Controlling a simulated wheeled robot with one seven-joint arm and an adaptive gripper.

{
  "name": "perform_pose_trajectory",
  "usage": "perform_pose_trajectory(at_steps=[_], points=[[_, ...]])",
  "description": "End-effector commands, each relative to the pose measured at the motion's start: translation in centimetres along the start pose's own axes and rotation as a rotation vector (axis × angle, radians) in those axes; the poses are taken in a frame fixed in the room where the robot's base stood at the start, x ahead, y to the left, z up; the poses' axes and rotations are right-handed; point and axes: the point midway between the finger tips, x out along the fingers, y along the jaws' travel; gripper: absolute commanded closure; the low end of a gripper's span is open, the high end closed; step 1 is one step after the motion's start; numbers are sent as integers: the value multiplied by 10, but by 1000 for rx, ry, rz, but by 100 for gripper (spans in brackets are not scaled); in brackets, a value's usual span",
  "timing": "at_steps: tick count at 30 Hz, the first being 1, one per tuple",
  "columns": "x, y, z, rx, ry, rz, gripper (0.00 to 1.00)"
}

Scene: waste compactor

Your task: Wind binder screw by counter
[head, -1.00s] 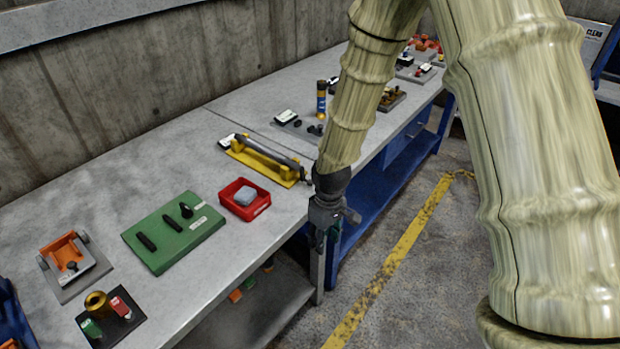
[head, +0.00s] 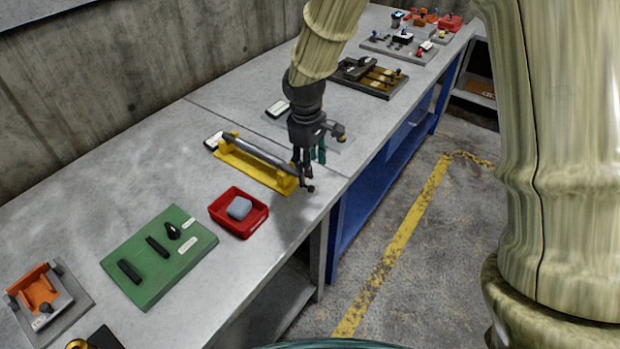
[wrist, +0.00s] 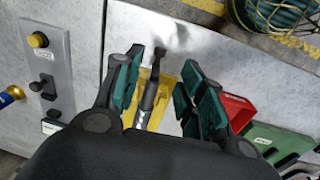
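The binder screw (head: 262,150) is a dark grey rod lying in a yellow cradle (head: 243,171) on the bench. A dark crank with a small knob (head: 308,188) is at its right end, near the bench's front edge. A small white-faced device, perhaps the counter (head: 214,141), sits at its far left end; its reading is too small to tell. My gripper (head: 309,160) points down over the crank end. In the wrist view my gripper (wrist: 158,76) has its teal fingers apart, with the screw rod (wrist: 149,94) and crank (wrist: 157,57) showing between them. I cannot tell whether they touch.
A red tray (head: 225,221) with a grey block and a green board (head: 140,279) lie left of the cradle. A grey panel (wrist: 45,70) with a yellow button is close on the other side. A dark fixture (head: 372,76) stands farther along the bench.

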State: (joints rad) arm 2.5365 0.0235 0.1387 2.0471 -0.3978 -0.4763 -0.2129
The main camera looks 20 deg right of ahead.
Motion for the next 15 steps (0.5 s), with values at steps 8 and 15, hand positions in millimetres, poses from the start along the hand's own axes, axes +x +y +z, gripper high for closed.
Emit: perform_pose_trajectory(at_steps=[8,15], points=[[36,-1,-2,-4,-4,-3,60],[66,1,-1,0,-3,-2,60]])
